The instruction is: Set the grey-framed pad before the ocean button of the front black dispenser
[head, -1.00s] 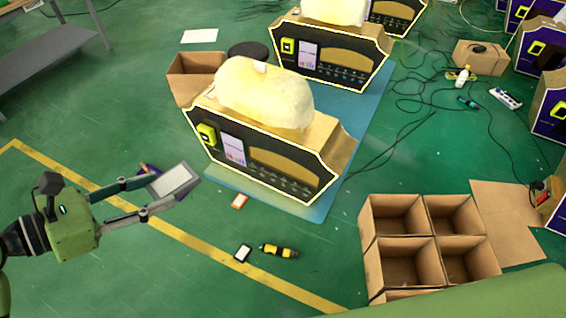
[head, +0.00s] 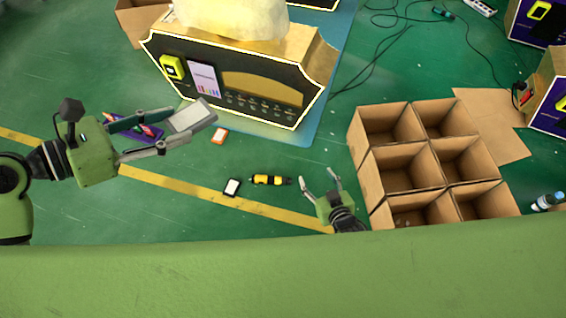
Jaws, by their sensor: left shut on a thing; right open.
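My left gripper (head: 178,132) is shut on the grey-framed pad (head: 193,115), which has a pale face, and holds it in front of the front black dispenser's left part. The front black dispenser (head: 165,48) has a dark face with a light outline, a yellow device, a white screen panel and a row of small buttons (head: 262,106) low on its right half. The button labels are too small to read, so I cannot tell which is ocean. My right gripper (head: 320,183) is open and empty, low in the picture, left of the cardboard box.
An orange-framed pad (head: 220,136), a black-framed pad (head: 232,187) and a yellow-black tool (head: 268,180) lie on the green floor. A purple item (head: 148,132) is partly hidden behind my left gripper. A divided cardboard box (head: 362,158) stands at right. Cables lie behind it.

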